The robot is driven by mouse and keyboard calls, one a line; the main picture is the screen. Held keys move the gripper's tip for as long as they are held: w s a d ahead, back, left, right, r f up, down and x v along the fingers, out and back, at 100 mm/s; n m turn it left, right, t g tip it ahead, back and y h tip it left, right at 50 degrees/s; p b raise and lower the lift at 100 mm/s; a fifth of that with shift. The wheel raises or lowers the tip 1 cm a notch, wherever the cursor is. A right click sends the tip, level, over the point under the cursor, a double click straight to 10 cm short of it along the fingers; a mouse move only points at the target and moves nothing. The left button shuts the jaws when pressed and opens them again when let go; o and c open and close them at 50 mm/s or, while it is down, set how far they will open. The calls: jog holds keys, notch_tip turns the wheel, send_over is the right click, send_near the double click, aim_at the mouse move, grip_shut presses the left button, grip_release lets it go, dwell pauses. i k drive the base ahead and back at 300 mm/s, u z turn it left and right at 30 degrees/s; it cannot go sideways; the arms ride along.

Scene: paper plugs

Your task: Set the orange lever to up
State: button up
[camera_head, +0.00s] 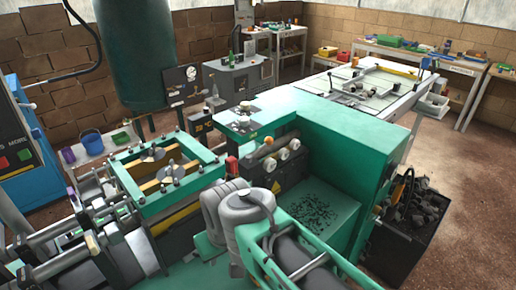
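I cannot make out the orange lever for certain. A small red-orange part (232,167) stands upright on the green machine (345,135), near the middle of the view. A smaller reddish knob (268,140) sits by a row of pale round knobs (282,154) on the machine's dark front panel. Whether either one is the lever, and how a lever is set, is too small to tell. My gripper cannot be made out in this view.
Grey rounded housings (250,215) and a green frame with yellow bars (165,175) fill the near part. A black bin of dark scraps (415,215) stands at the right. A white-topped table (375,85) is behind. Brown floor (475,200) is clear at the right.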

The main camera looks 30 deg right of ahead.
aim_at(269, 141)
jog(key=k, duration=1)
jog(key=z, duration=1.9)
jog(key=i, duration=1.35)
jog(key=u, duration=2.25)
